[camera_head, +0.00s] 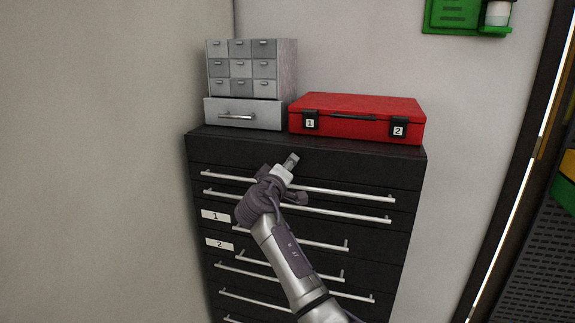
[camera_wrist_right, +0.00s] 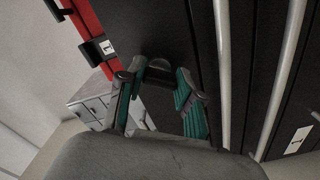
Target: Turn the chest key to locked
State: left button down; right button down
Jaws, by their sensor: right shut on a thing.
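The black drawer chest (camera_head: 350,157) stands against the wall, with several long silver handles. My right gripper (camera_head: 291,161) is at its top front panel, above the uppermost handle. In the right wrist view, the fingers (camera_wrist_right: 160,73) reach the dark panel and are shut on the small dark key (camera_wrist_right: 157,70). The key is partly hidden between the fingertips. The gripper hides it in the head view, and I cannot tell its exact angle. My left gripper is not in view.
A red case (camera_head: 362,118) and a grey small-drawer cabinet (camera_head: 252,71) stand on top of the chest. The uppermost long handle (camera_head: 340,190) runs just below my right gripper. A wall is close on the left, and a green wall holder (camera_head: 458,14) hangs at upper right.

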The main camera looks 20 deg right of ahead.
jog(key=n+p, duration=0.2)
jog(key=n, duration=0.2)
jog(key=shift+r, duration=0.2)
jog(key=shift+n+p, duration=0.65)
jog(key=shift+n, duration=0.85)
jog(key=shift+f, duration=0.1)
jog(key=c, duration=0.8)
grip_release()
jog(key=shift+w+f, duration=0.1)
jog(key=shift+o, duration=0.2)
jog(key=v, duration=1.2)
